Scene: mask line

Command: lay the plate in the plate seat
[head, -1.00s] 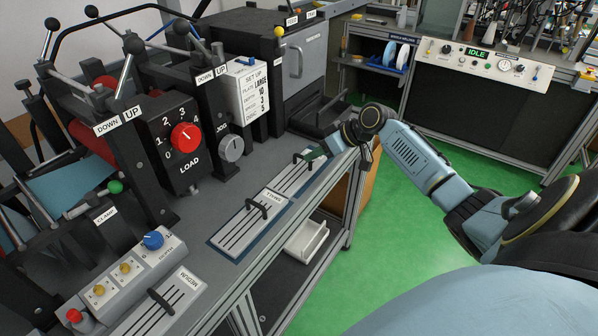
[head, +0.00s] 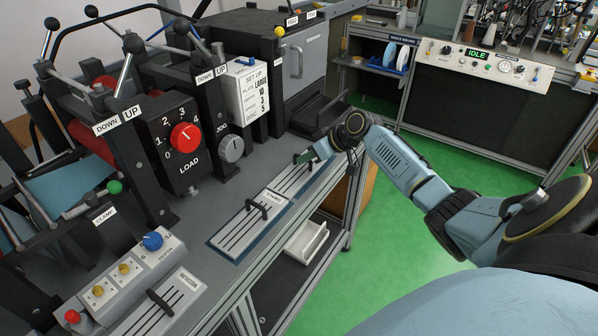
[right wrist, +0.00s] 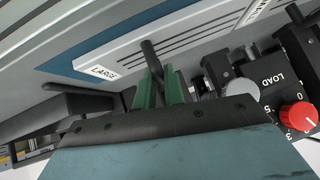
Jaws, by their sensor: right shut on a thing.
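The large plate (head: 289,181) is a light grey slotted plate with a black handle, lying on the bench at the far end of a row of plates. In the right wrist view its label reads LARGE (right wrist: 103,72). My right gripper (head: 307,157) is at the plate's handle. The right wrist view shows the green fingers (right wrist: 158,88) shut on that black handle (right wrist: 152,58). The plate looks flat on the bench, and I cannot tell any lift. I cannot make out the plate seat for certain. My left gripper is out of view.
Another slotted plate (head: 238,232) and the medium plate (head: 158,308) lie nearer on the bench. Machine posts, the red load dial (head: 184,137) and a jog knob (head: 231,149) stand behind them. A set-up card (head: 250,88) reads plate LARGE. A white bin (head: 306,242) sits below.

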